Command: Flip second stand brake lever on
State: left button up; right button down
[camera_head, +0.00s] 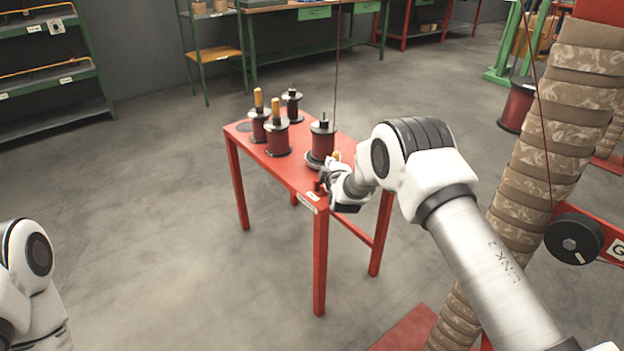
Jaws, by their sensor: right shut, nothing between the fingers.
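Several dark red coil spools stand upright on a small red table (238,150). Two have yellow-orange tops: the left one (258,122) and the middle one (277,135). A third spool (291,106) stands behind them. A fourth spool (321,140) with a grey top stands nearest my right gripper. My right gripper (322,186) is shut and empty at the table's near right corner, below the fourth spool. A small red piece shows beside its fingertips; I cannot tell whether it is a brake lever or whether they touch. My left gripper is out of view.
A fabric-wrapped column (570,110) and a black round knob (573,239) on a red frame stand at the right. A thin wire hangs above the table. Shelves (45,75) and a green workbench (300,8) stand behind. The grey floor left of the table is clear.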

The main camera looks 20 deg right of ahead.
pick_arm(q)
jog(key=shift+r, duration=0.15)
pick_arm(e)
jog(key=shift+w+d+f, duration=0.1)
jog(key=shift+w+d, duration=0.15)
jog(key=shift+d, duration=0.4)
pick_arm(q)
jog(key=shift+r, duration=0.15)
